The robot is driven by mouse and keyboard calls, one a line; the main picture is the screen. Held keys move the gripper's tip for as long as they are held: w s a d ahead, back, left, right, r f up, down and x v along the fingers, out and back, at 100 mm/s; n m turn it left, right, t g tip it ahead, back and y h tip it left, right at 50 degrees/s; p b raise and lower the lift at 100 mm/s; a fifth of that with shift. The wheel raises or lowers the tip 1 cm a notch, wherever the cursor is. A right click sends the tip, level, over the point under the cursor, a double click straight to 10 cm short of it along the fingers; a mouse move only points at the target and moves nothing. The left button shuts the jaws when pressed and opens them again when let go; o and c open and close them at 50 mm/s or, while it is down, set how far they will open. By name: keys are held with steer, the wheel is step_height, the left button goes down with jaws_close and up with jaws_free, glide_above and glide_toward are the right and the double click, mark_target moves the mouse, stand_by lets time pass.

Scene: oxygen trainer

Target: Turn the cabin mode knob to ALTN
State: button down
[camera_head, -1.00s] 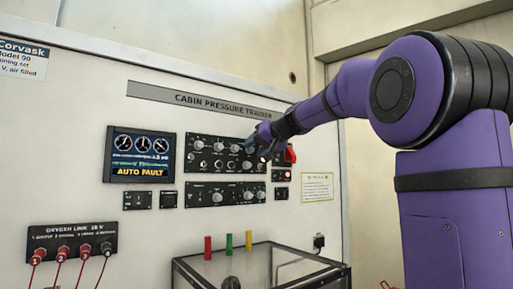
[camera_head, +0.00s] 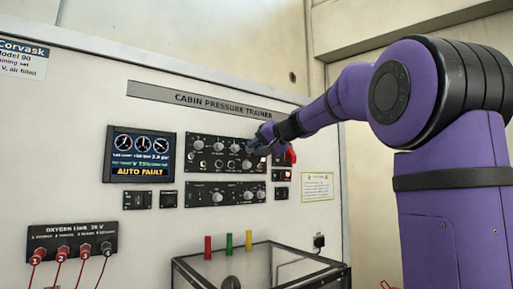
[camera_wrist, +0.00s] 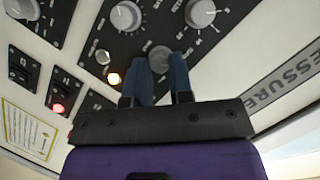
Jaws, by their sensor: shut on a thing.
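A grey round knob (camera_wrist: 160,56) on the black control panel (camera_wrist: 120,45) sits between the blue fingertips of my gripper (camera_wrist: 163,68) in the wrist view. The fingers are shut on this knob from both sides. Its label and pointer cannot be read, so its position cannot be told. In the head view my gripper (camera_head: 258,146) reaches the right end of the upper panel (camera_head: 215,153) and hides the knob there. The display (camera_head: 139,155) reads AUTO FAULT.
Two larger knobs (camera_wrist: 126,16) (camera_wrist: 201,13) and a lit amber lamp (camera_wrist: 113,78) are close by. A red guarded switch (camera_head: 291,155) stands right of my gripper. A lower panel (camera_head: 225,193) and a clear-sided box (camera_head: 275,265) are below.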

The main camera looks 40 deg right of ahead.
steer(key=m+y, duration=0.2)
steer(key=m, duration=0.1)
steer(key=m+t, duration=0.1)
steer(key=m, duration=0.1)
steer(key=shift+d+f+y, duration=0.2)
steer(key=shift+f+y, duration=0.1)
steer(key=shift+y, duration=0.1)
steer(key=shift+m, duration=0.4)
steer(key=c, duration=1)
jaws_free()
steer(key=v, duration=1.1)
steer(key=shift+a+f, duration=0.1)
steer(key=shift+f, duration=0.05)
